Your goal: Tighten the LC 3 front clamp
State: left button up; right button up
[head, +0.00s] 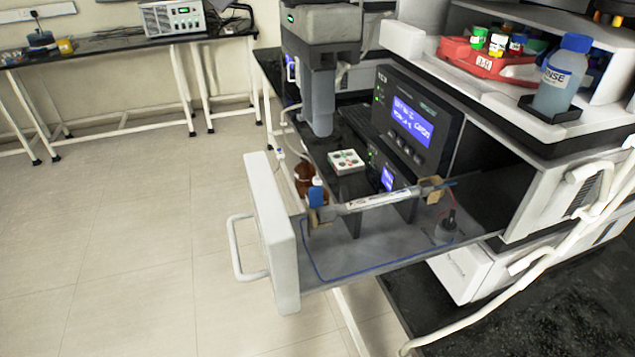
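A drawer with a white front panel (271,232) is pulled out of an instrument stack. A pale, slim column (385,200) lies across it. A blue-topped front clamp (317,197) sits at the column's end nearest the panel. A tan rear clamp (432,190) holds the far end. Whether the front clamp is tight cannot be told, and I cannot read an LC 3 label. I do not see my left gripper.
Blue tubing (348,278) runs along the drawer floor to a dark fitting (447,231). A brown bottle (303,178) stands behind the front clamp. A lit screen (412,123) is behind. A rinse bottle (563,77) and red vial tray (480,58) stand above. Floor at left is clear.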

aim_at(318, 187)
notch_tip(318, 187, down, 12)
jog(key=shift+s+d+r+p, duration=0.1)
jog(key=shift+s+p, duration=0.05)
jog(key=shift+p, duration=0.45)
jog(key=shift+c, duration=0.4)
grip_shut()
